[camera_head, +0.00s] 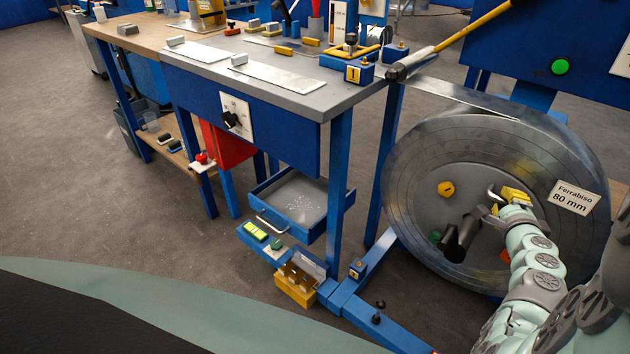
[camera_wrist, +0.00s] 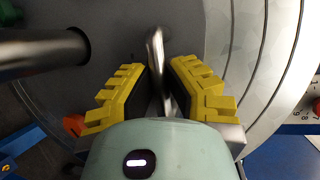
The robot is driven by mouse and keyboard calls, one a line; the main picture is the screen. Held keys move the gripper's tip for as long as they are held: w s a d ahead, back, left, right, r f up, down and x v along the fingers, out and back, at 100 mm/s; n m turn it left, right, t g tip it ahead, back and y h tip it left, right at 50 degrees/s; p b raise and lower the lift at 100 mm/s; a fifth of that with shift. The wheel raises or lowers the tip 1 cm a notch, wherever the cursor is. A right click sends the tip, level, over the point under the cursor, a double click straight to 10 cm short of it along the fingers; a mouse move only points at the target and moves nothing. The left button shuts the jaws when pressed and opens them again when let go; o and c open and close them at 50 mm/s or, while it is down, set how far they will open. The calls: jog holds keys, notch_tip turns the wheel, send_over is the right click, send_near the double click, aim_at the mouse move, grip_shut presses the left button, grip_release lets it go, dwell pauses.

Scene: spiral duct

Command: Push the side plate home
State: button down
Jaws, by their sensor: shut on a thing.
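The side plate (camera_head: 480,170) is the large round grey metal face of a coil at the right of the head view; it also fills much of the wrist view (camera_wrist: 215,25). A bent metal handle (camera_head: 493,194) stands out from it, showing as a shiny upright bar in the wrist view (camera_wrist: 156,62). My gripper (camera_head: 507,197) has yellow ridged fingers on both sides of this handle and is shut on it (camera_wrist: 160,88). The part of the handle between the fingers is partly hidden. I cannot tell whether the plate sits flush.
A dark tube (camera_head: 464,238) juts out left of my gripper, close by in the wrist view (camera_wrist: 45,47). A yellow knob (camera_head: 446,188) is on the plate. A label (camera_head: 574,197) reads "Ferrabiso 80 mm". A blue workbench (camera_head: 240,105) stands left; a blue foot beam (camera_head: 375,310) lies in front.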

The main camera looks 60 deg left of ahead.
jog(key=shift+w+a, duration=0.1)
jog(key=shift+w, duration=0.3)
jog(key=c, duration=1)
grip_release()
jog(key=shift+s, duration=0.1)
jog(key=shift+v, duration=6)
jog(key=shift+r, duration=0.15)
